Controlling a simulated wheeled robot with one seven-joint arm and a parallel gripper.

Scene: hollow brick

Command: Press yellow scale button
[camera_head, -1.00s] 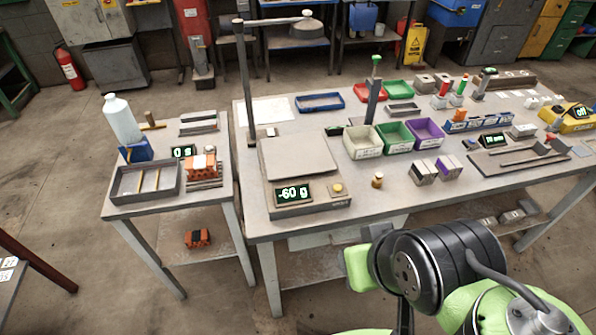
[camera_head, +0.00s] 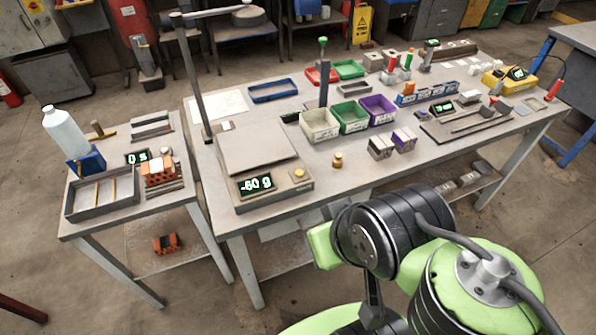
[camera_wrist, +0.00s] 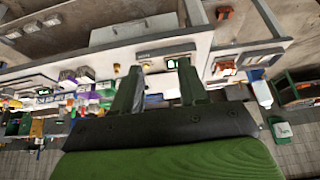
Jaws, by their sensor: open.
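The scale (camera_head: 257,150) stands on the left part of the main table, with a flat grey plate on top. Its front display (camera_head: 256,184) reads -60 g. The round yellow button (camera_head: 299,174) sits on the scale's front, right of the display. In the wrist view the table appears upside down, and the lit display (camera_wrist: 172,63) shows between my fingers. My gripper (camera_wrist: 160,66) is open and empty, its two fingers apart. It is away from the scale and touches nothing visible. The head view shows my arm in front of the table but not the fingers.
A brass weight (camera_head: 337,160) stands right of the scale. Behind it are white (camera_head: 320,135), green (camera_head: 350,127) and purple (camera_head: 378,117) bins. A lamp post (camera_head: 192,80) rises behind the scale's left side. A smaller table (camera_head: 140,205) with a second scale stands at left.

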